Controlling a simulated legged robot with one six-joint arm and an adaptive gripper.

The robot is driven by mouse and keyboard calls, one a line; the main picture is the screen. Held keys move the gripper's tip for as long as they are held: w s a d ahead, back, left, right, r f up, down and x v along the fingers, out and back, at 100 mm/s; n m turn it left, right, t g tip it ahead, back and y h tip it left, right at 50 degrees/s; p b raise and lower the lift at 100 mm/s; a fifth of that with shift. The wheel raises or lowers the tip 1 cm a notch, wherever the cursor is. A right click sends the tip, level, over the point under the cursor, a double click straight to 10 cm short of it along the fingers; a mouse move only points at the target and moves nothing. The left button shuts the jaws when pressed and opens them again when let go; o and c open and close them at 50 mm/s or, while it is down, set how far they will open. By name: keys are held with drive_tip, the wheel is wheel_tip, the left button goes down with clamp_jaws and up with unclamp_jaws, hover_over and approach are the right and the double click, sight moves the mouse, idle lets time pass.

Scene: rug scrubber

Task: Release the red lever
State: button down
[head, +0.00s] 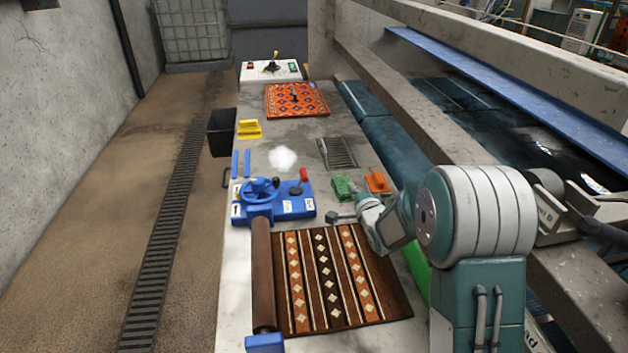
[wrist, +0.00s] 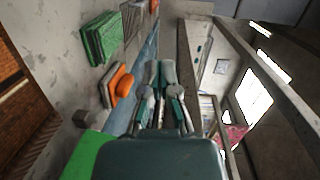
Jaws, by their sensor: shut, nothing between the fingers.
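The red lever (head: 303,175) stands up from the right part of a blue control box (head: 275,203) in the head view. My gripper (wrist: 162,73) is shut and empty in the wrist view, with its fingers together and pointing up the picture. In the head view my arm's end is at the right of the rug, to the right of the control box and well apart from the lever. The fingers cannot be made out clearly there. The wrist view does not show the lever.
A blue wheel (head: 258,190) and a black-knobbed lever (head: 276,182) are on the same box. A striped rug (head: 335,280) lies in front, beside a brown roller (head: 262,275).

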sight(301, 182)
drive_tip(key=f+y, duration=0.1)
drive_tip(key=a+f+m, duration=0.1)
drive_tip(key=f, duration=0.1)
drive_tip(key=w+a+f+m+y, duration=0.1)
drive_tip(key=f, duration=0.1)
drive_tip(key=shift+a+f+t+y, duration=0.2)
drive_tip(key=shift+t+y, duration=0.1)
drive_tip(key=shift+t, duration=0.1)
drive_tip(key=shift+r, duration=0.1)
drive_tip(key=x, duration=1)
drive_tip(key=shift+w, duration=0.1)
drive_tip(key=a, duration=0.2)
drive_tip(key=shift+s+a+r, duration=0.3)
drive_tip(key=shift+s+a, duration=0.15)
drive_tip(key=shift+a, duration=0.5)
